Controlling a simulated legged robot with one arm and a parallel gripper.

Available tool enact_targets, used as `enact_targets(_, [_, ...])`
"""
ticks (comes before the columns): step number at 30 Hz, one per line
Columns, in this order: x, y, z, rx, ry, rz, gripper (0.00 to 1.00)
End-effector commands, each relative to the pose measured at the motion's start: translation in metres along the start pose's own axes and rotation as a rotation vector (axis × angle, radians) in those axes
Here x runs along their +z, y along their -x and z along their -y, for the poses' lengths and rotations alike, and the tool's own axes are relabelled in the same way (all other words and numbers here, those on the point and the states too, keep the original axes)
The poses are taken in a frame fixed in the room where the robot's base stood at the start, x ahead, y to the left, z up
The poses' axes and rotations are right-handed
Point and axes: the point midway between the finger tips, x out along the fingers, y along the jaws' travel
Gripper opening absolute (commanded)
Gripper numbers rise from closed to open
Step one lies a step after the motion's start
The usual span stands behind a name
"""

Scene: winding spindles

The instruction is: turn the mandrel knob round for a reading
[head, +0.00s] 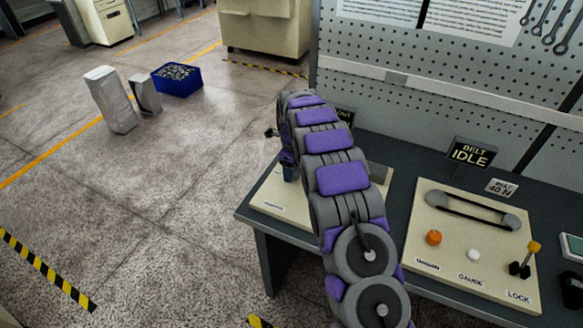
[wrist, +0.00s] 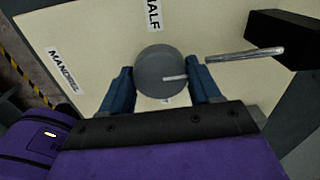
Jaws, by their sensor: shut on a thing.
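The mandrel knob (wrist: 160,72) is a round dark grey disc with a light pointer line, on a cream panel (wrist: 105,30) in the wrist view. A label reading MANDREL (wrist: 64,71) is at its left, and one reading HALF (wrist: 153,14) is above it. My gripper (wrist: 160,88) is shut on the knob, with one blue finger on each side. The pointer line points right in the wrist view. In the head view my arm covers the knob, and part of my gripper (head: 288,168) shows above the left cream panel (head: 270,200).
A metal rod (wrist: 245,54) runs from a black block (wrist: 290,38) close to the knob's right. In the head view, a second panel (head: 460,265) with a belt, an orange knob (head: 434,237) and a yellow-tipped lever (head: 533,247) lies right of my arm. A pegboard (head: 450,80) stands behind the bench.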

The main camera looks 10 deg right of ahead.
Motion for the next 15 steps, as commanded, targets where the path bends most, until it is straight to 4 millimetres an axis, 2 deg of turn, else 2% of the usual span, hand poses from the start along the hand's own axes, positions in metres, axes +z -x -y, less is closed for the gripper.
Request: enact_targets(15, [0.0004, 0.0050, 0.0006, -0.002, 0.418, 0.000, 0.32])
